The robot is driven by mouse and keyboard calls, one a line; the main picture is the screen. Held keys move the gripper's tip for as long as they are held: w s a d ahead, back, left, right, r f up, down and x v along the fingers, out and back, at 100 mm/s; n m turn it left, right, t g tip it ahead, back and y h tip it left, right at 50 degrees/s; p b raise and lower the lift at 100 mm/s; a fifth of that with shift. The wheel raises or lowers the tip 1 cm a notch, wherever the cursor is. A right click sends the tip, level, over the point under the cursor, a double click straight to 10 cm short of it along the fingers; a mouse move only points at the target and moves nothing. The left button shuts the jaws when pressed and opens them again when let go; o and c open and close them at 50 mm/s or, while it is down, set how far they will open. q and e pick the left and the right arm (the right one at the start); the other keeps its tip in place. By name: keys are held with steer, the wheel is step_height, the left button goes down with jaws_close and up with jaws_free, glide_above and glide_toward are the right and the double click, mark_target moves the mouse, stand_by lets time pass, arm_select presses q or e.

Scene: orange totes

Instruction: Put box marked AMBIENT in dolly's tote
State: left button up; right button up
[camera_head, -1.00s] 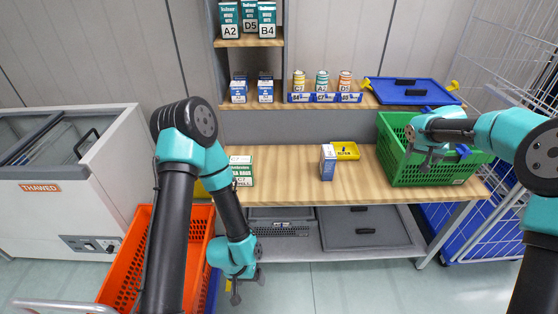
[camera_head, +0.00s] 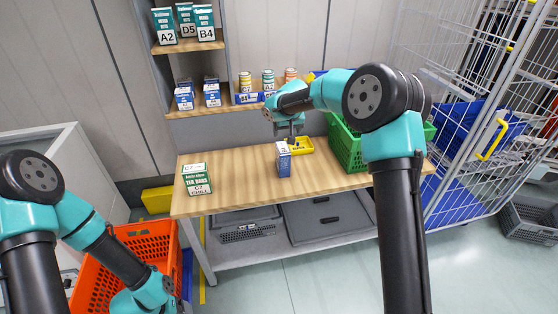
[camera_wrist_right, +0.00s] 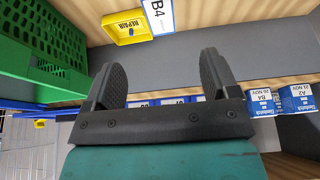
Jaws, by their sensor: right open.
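A small white-and-blue box (camera_head: 284,160) stands upright on the wooden bench; in the right wrist view its top label reads B4 (camera_wrist_right: 158,15). The word AMBIENT is not legible on it. My right gripper (camera_head: 290,138) is open and empty, just above and behind this box. In the right wrist view its two fingers (camera_wrist_right: 162,78) are spread, with the box beyond them. An orange tote (camera_head: 140,243) stands low at the left of the bench, partly hidden by my left arm; its dolly is barely visible. My left wrist is over the tote at the bottom edge, its fingers out of frame.
A green-and-white box marked C7 CHILL (camera_head: 197,180) stands on the bench's left end. A yellow REPAIR tray (camera_head: 300,146) lies behind the B4 box. A green crate (camera_head: 345,147) is at the right, behind my right arm. Shelves behind hold boxes and cans.

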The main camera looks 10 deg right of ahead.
mark_target(283, 149)
steer(key=x, duration=1.2)
steer(key=shift+f, duration=0.15)
steer(key=shift+x, duration=2.55)
steer(key=c, duration=1.3)
steer(key=shift+o, duration=0.2)
steer(key=shift+w+r, duration=0.1)
steer(key=shift+r, duration=0.1)
